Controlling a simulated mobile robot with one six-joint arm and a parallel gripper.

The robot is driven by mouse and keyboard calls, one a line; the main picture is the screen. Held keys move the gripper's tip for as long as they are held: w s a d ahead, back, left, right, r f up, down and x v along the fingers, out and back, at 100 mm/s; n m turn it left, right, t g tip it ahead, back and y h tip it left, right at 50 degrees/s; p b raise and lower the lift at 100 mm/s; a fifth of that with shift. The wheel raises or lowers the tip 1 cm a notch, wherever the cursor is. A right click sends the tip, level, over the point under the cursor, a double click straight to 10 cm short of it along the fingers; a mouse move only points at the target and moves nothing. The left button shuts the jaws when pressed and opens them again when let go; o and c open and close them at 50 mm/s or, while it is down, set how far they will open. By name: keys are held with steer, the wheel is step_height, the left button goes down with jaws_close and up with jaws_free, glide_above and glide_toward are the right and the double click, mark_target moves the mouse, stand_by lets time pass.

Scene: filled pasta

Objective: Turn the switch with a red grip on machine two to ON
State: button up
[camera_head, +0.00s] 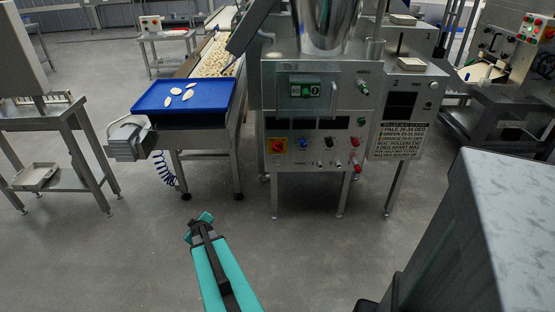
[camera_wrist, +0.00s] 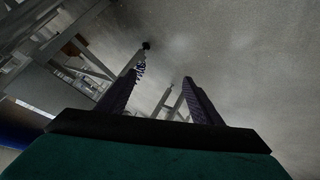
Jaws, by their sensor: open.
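The machine (camera_head: 325,165) with the control panel stands across the floor ahead. A rotary switch with a red grip on a yellow plate (camera_head: 278,146) sits at the lower left of its panel; its exact setting is too small to tell. A label with "2" (camera_head: 397,79) marks the panel on the right, beside a dark display. My gripper (camera_head: 199,222) is low over the floor in front of the machine, well apart from the switch. In the wrist view my gripper (camera_wrist: 158,95) has its two dark fingers spread with nothing between them.
A blue tray (camera_head: 160,108) with several pale pieces lies on a stand left of the machine. A grey box-shaped unit (camera_head: 127,138) juts out below it. A side table (camera_head: 50,125) stands at the left. The floor (camera_head: 290,245) before the machine is clear.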

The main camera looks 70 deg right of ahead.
steer(key=s+d+r+h+b, duration=0.2)
steer(key=s+d, duration=0.1)
steer(key=d, duration=0.4)
steer(key=s+d+r+m+h+b, duration=0.1)
steer(key=s+d+r+h+b, duration=0.1)
steer(key=s+d, duration=0.3)
steer(key=s+d+r+h+b, duration=0.2)
steer(key=d, duration=0.6)
steer(key=s+d+r+g+h+b, duration=0.1)
steer(key=s+d+r+h+b, duration=0.1)
steer(key=s+d, duration=0.3)
steer(key=s+d+r+m+g+h+b, duration=0.1)
steer(key=s+d+r+g+h, duration=0.1)
steer(key=s+d+r, duration=0.3)
steer(key=s+h, duration=0.1)
steer(key=s, duration=0.2)
steer(key=shift+s+d+r+b, duration=0.25)
steer(key=shift+s+d+b, duration=0.05)
steer(key=shift+d+b, duration=0.05)
steer(key=shift+d, duration=0.1)
glide_toward(277, 150)
steer(key=shift+b+x, duration=0.85)
steer(key=shift+x, duration=3.7)
steer(key=shift+s, duration=0.1)
